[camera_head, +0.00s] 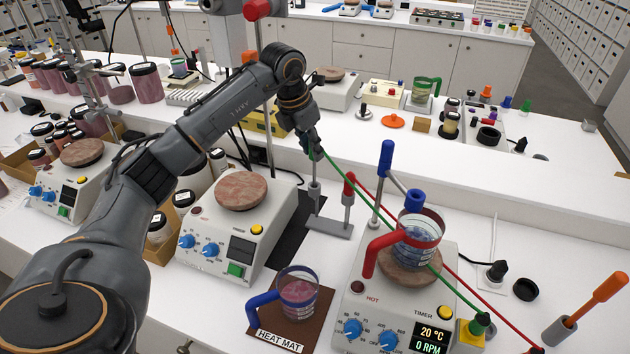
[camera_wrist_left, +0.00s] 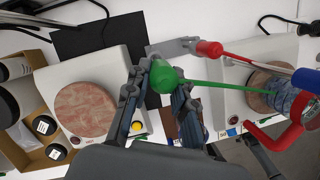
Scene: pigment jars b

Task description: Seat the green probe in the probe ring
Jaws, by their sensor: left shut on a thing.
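My left gripper (camera_head: 313,147) is shut on the green probe, high above the bench between the two front hotplates. The probe's green bulb-shaped end (camera_wrist_left: 163,76) shows between the fingers in the left wrist view. A blue ring (camera_head: 414,199) on a stand with a blue top sits over a beaker (camera_head: 417,237) of blue contents, right of the gripper and apart from the probe. Whether this is the probe ring is not certain. My right gripper is not in view.
The red-handled beaker stands on the right hotplate (camera_head: 392,310). A red probe (camera_head: 349,183) rests upright on a grey stand (camera_head: 329,228), its red cord crossing the hotplate. A blue-handled beaker (camera_head: 298,292) sits on the heat mat (camera_head: 322,325). The left hotplate (camera_head: 232,240) bears a brown disc.

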